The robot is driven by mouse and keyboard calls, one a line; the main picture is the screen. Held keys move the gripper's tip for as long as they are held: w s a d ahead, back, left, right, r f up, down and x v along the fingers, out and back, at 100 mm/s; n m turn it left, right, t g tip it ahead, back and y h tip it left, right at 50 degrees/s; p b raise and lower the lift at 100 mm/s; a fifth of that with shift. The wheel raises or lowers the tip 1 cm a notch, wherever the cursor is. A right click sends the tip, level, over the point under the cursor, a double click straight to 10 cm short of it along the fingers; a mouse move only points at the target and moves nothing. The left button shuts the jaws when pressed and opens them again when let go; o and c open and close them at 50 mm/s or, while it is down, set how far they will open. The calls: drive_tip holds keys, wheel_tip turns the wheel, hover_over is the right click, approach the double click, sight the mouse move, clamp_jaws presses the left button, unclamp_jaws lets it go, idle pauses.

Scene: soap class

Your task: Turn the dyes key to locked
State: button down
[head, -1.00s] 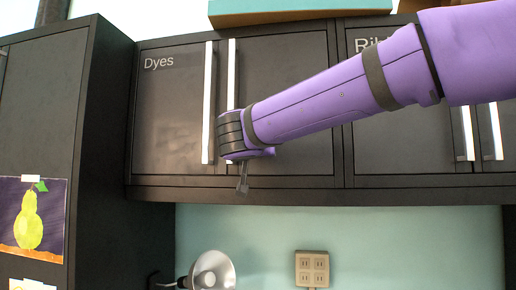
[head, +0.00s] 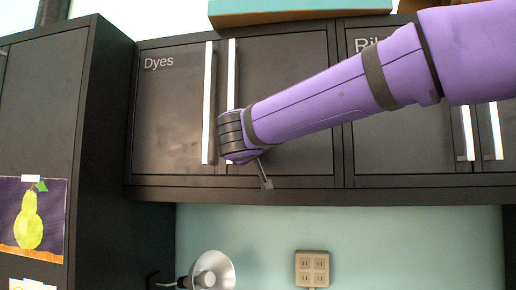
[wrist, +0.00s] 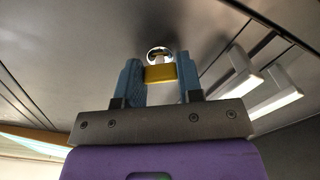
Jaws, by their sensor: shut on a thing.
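The Dyes cabinet (head: 175,115) is dark, with its name in white on the left door and both doors closed. My gripper (wrist: 159,66) is up at its lower front. In the wrist view its two blue fingers are shut on a yellow key (wrist: 161,74), one finger on each side. The key sits at a round chrome lock (wrist: 160,54) on the dark cabinet front. In the head view my purple arm hides the key, lock and fingers. Whether the lock's bolt is out cannot be seen.
Two long pale handles (head: 208,105) stand close to my wrist; they also show at right in the wrist view (wrist: 238,75). Another cabinet (head: 400,150) is on the right. Below are a lamp (head: 214,271) and a wall outlet (head: 312,269).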

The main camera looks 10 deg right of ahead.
drive_tip(key=n, duration=1.1)
drive_tip(key=shift+n, duration=0.3)
idle(0.4)
drive_tip(key=c, duration=0.8)
unclamp_jaws()
drive_tip(key=shift+o, duration=0.2)
drive_tip(key=v, duration=1)
drive_tip(key=shift+s, duration=0.35)
drive_tip(key=shift+a, duration=0.1)
